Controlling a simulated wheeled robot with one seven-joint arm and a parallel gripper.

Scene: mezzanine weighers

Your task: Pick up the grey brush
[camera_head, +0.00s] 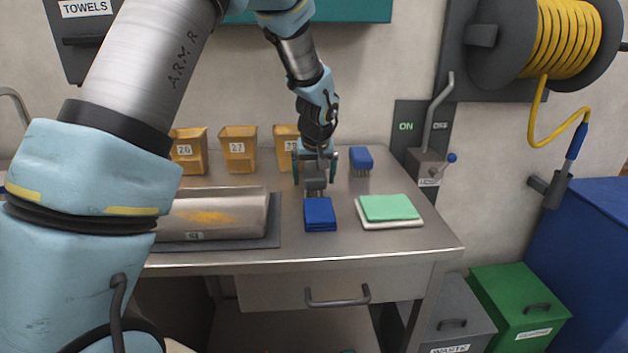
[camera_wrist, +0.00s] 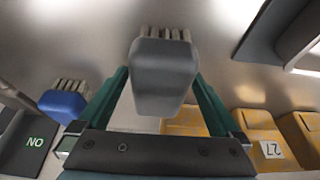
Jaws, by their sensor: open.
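The grey brush (camera_head: 315,180) stands on the steel table, with its grey block above pale bristles. In the wrist view the grey brush (camera_wrist: 163,75) lies between and a little beyond the two green fingers. My gripper (camera_head: 315,168) is open above and around the brush, with a finger on each side.
A blue brush (camera_head: 361,158) stands behind to the right. A folded blue cloth (camera_head: 320,214) lies in front, and a green cloth (camera_head: 388,207) on a white one lies to the right. A metal scoop tray (camera_head: 222,222) is at left. Yellow bins (camera_head: 238,150) line the wall.

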